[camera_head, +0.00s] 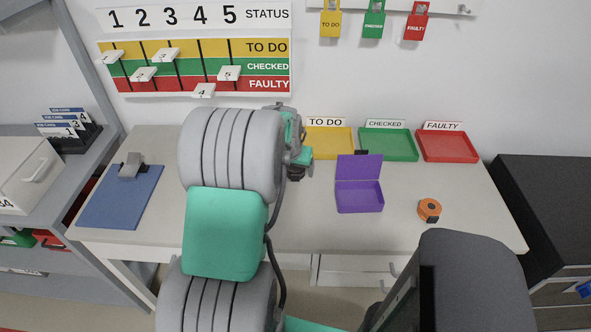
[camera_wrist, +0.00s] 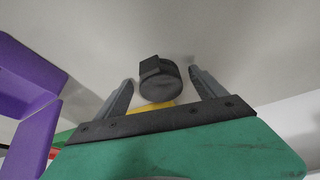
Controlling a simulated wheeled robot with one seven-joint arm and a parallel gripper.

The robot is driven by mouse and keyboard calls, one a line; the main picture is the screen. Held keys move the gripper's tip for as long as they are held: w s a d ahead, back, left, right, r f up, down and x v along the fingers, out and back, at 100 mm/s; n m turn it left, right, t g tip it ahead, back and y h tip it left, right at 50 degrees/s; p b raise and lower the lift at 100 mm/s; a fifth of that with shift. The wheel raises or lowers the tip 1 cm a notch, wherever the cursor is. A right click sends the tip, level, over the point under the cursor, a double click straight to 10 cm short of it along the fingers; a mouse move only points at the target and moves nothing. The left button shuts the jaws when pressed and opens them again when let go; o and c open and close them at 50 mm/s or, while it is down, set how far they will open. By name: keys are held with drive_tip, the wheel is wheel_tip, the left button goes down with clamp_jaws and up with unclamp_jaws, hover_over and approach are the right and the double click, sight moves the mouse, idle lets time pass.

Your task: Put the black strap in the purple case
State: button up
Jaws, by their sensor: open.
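The black strap (camera_wrist: 159,82) is a small dark roll on the pale tabletop in the wrist view. My gripper (camera_wrist: 161,77) is open, with one grey finger on each side of the strap. Gaps show between the strap and both fingers, so it is not gripped. The purple case (camera_head: 359,197) lies on the table with its lid raised at the back, and looks empty. It also shows at the left of the wrist view (camera_wrist: 22,75). In the head view my arm hides much of the gripper, left of the case; a dark shape there is unclear.
Yellow (camera_head: 330,142), green (camera_head: 388,144) and red (camera_head: 447,146) trays stand along the wall behind the case. An orange tape roll (camera_head: 429,209) lies right of the case. A blue clipboard (camera_head: 120,196) lies at the left. The table before the case is clear.

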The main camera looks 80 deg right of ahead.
drive_tip(key=shift+r, duration=0.1)
drive_tip(key=c, duration=1.6)
